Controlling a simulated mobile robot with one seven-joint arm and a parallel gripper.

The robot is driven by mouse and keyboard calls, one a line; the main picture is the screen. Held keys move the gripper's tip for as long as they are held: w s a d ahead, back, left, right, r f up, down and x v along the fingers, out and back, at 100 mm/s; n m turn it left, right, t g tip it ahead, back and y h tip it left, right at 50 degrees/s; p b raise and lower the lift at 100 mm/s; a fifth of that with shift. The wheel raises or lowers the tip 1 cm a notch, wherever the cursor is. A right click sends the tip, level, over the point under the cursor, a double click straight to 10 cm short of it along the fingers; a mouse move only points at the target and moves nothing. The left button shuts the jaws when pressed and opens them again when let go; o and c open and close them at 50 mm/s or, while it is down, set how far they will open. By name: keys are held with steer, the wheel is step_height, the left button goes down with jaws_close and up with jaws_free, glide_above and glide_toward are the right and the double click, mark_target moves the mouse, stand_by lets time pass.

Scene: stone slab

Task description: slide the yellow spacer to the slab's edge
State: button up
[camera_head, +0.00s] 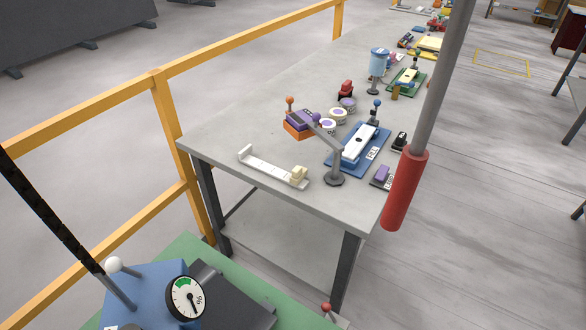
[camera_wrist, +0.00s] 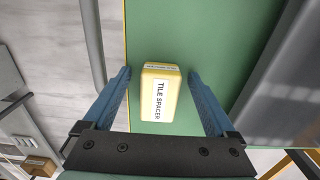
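The yellow spacer (camera_wrist: 160,100), a small block with a white label reading "TILE SPACER", sits on a green surface (camera_wrist: 215,35) in the wrist view. The surface's left edge, with a thin yellow line, runs just left of the spacer. My gripper (camera_wrist: 158,73) is open, its two blue fingers on either side of the spacer with a visible gap at each side. Whether the fingertips reach down to the surface I cannot tell. I cannot make out the spacer or my gripper in the head view.
In the head view a green top (camera_head: 205,248) at lower left carries a blue box with a dial gauge (camera_head: 187,297). A grey workbench (camera_head: 225,135) behind holds several fixtures. A yellow railing (camera_head: 240,46) runs along its left side.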

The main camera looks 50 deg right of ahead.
jaws_close()
steer(key=shift+w+a+b, duration=0.15)
steer(key=shift+w+b, duration=0.2)
steer(key=shift+w, duration=1.45)
steer(key=shift+w+a+b, duration=0.15)
steer(key=shift+w+b, duration=0.15)
steer(key=shift+w, duration=1.45)
steer(key=shift+o, duration=0.2)
jaws_free()
steer(key=shift+r, duration=0.1)
steer(key=shift+w, duration=0.15)
step_height(320, 180, up, 13)
steer(key=shift+s+p, duration=0.2)
steer(key=shift+p, duration=0.15)
